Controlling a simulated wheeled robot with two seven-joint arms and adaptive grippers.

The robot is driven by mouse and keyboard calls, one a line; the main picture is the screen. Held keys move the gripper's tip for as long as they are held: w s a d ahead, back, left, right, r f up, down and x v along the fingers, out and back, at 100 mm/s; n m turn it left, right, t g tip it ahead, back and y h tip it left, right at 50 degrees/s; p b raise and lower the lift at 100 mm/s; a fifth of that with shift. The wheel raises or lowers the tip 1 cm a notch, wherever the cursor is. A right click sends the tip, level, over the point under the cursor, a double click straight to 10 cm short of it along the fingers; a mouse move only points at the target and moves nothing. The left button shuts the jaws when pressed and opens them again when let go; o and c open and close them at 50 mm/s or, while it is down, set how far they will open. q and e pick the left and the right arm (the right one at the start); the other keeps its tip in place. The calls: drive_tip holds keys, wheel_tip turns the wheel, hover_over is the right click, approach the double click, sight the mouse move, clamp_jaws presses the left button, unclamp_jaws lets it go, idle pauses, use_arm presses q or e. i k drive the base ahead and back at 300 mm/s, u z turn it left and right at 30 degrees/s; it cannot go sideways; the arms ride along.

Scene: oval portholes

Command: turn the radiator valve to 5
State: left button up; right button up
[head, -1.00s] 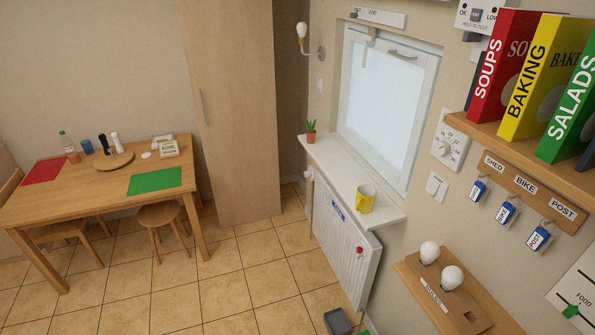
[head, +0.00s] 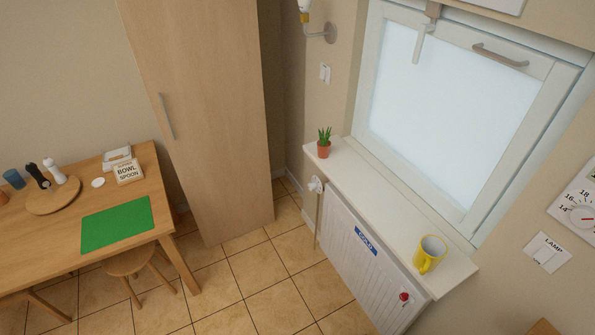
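The white radiator (head: 345,245) hangs on the wall under the window sill, with a blue label reading COLD (head: 366,242). A white knob, which looks like the radiator valve (head: 316,184), sits at its upper left end, just below the sill. Its numbers are too small to read. A red round knob or cap (head: 404,296) shows at the radiator's lower right. Neither of my grippers is in view.
A tall wooden cupboard (head: 200,110) stands left of the radiator. A table (head: 150,185) and stool (head: 135,264) stand further left. Tiled floor (head: 270,270) before the radiator is free.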

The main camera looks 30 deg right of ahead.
sight(312, 186)
drive_tip(key=i, duration=1.15)
drive_tip(key=z, duration=2.75)
drive_tip(key=i, duration=0.45)
drive_tip(key=u, duration=2.6)
